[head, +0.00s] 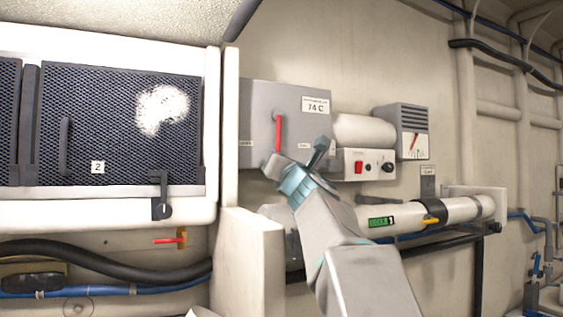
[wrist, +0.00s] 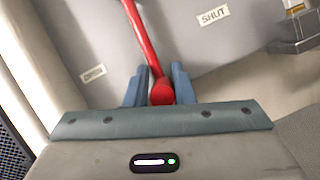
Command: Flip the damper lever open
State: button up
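The damper lever (head: 279,133) is a red bar on the front of a grey box (head: 259,105). In the head view it hangs about straight down, between two small labels. The right label, SHUT (wrist: 213,17), is readable in the wrist view; the left label (wrist: 93,73) is blurred. My gripper (head: 295,160) is at the lever's lower end. In the wrist view its blue fingers (wrist: 160,85) stand close on both sides of the lever's red end (wrist: 161,93) and appear shut on it. The contact faces are hidden.
A pale pipe (head: 460,211) runs below. A mesh panel (head: 100,125) stands at the left.

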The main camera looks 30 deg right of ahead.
jog(key=o, duration=0.3)
jog(key=shift+s, duration=0.1)
jog(key=b+v, duration=0.4)
jog(key=v, duration=0.9)
jog(key=shift+s+f, duration=0.1)
jog(key=shift+s, duration=0.25)
